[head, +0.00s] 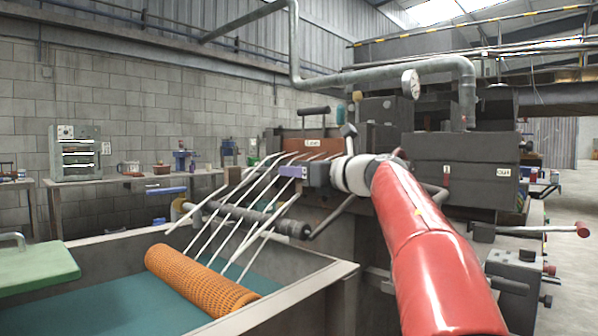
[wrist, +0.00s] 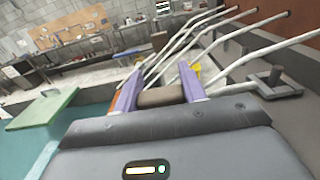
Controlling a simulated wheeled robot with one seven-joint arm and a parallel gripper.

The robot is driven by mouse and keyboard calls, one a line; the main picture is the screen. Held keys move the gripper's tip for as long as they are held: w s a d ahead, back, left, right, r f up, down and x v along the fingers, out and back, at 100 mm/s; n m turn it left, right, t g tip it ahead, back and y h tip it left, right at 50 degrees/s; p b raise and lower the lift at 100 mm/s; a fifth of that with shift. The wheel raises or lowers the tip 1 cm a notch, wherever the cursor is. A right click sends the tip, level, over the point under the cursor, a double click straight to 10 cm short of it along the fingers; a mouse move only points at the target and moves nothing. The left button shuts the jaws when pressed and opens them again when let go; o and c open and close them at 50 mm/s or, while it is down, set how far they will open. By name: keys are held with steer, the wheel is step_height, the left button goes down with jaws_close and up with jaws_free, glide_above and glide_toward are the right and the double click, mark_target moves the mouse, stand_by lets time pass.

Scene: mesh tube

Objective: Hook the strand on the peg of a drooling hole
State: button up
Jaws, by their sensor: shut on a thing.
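My gripper (head: 292,172), with purple fingers, is at the row of strands in front of the machine. It is shut on a strand, but the grip point is not clear in either view. Several white strands (head: 226,220) slope down leftward from the brown panel (head: 322,143) toward the orange mesh tube (head: 200,280). In the wrist view, strands (wrist: 262,50) run to the right of the fingers (wrist: 160,84). A dark upright stub (wrist: 275,75) on a grey bar there may be a peg. I cannot tell which hole is drooling.
A grey roller bar (head: 255,218) crosses below the strands. The tube lies in a water tank (head: 345,272) with a pale rim. A green board (head: 35,268) is at the left. Grey machine blocks (head: 465,170) stand on the right; benches line the wall.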

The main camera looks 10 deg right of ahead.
steer(key=o, duration=1.1)
steer(key=shift+f, duration=0.1)
